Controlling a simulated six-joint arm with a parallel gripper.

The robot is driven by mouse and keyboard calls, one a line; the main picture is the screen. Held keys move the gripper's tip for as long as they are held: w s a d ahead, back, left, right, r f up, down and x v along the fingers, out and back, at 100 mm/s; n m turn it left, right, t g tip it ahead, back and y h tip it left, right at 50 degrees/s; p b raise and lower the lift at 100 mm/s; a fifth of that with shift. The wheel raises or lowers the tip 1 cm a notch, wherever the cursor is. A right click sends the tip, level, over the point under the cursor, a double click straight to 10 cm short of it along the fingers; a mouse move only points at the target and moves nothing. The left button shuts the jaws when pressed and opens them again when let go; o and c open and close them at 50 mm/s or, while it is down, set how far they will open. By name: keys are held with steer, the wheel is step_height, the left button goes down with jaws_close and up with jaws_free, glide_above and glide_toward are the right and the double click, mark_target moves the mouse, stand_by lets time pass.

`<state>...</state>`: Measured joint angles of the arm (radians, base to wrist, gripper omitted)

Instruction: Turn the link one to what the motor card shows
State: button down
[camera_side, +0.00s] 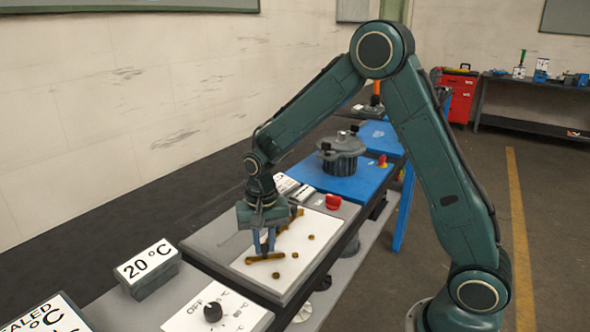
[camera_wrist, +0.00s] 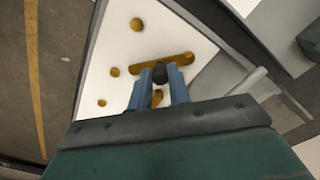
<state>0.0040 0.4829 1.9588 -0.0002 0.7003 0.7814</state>
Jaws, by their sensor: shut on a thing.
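My gripper (camera_side: 264,248) points down over a white plate (camera_side: 297,270) and its blue fingers are shut on a small black knob (camera_wrist: 160,73). In the wrist view the knob stands between the fingertips, over a brass bar link (camera_wrist: 182,60). That link also shows in the side view (camera_side: 273,257), lying across the plate at the fingertips. Another brass piece (camera_wrist: 157,98) is partly hidden between the fingers. A second brass bar (camera_side: 292,218) shows beside the gripper, partly covered by it. I cannot tell which link is numbered one, and no motor card is readable.
Several brass pegs (camera_side: 311,237) stand on the plate. A red knob (camera_side: 332,202) and white cards (camera_side: 286,184) are behind it. A box reading 20 °C (camera_side: 148,266) and a black dial marked OFF (camera_side: 212,311) are in front. A dark pot (camera_side: 341,156) stands on a blue surface.

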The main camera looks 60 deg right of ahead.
steer(key=m, duration=0.1)
steer(key=a+m, duration=0.1)
steer(key=m, duration=0.2)
steer(key=shift+s+a+m, duration=0.25)
steer(key=shift+s+m, duration=0.05)
steer(key=shift+s, duration=0.1)
steer(key=shift+s+a+m, duration=0.1)
steer(key=shift+a+m, duration=0.3)
steer(key=shift+m, duration=0.7)
steer(key=shift+a+m, duration=0.35)
steer(key=shift+m, duration=0.75)
steer(key=c, duration=1.3)
jaws_free()
steer(key=shift+r, duration=0.1)
step_height(320, 180, up, 14)
